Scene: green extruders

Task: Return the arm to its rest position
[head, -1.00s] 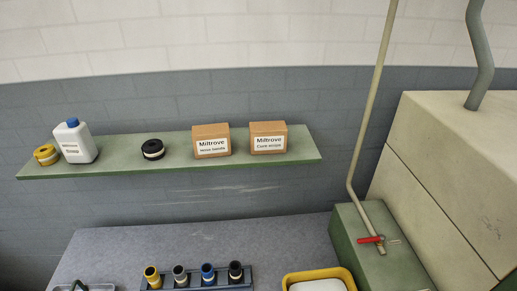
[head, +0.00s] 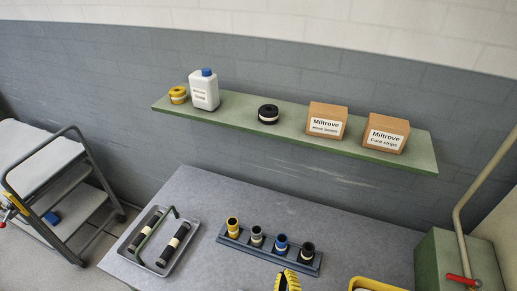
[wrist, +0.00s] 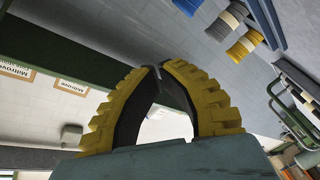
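My gripper (head: 288,279) shows at the bottom edge of the head view, just in front of the dark blue rack, as a yellow ribbed finger shape. In the wrist view my gripper (wrist: 160,68) has two yellow ribbed fingers with dark inner faces. Their tips meet, and the gap behind the tips holds nothing that I can see. Most of my arm is outside the head view.
The grey table (head: 190,190) holds a tray (head: 187,257) with two dark rolls and a rack (head: 305,266) with several upright rolls. A green shelf (head: 235,118) carries boxes, a bottle and rolls. A cart (head: 78,218) stands left; a green machine block (head: 435,255) right.

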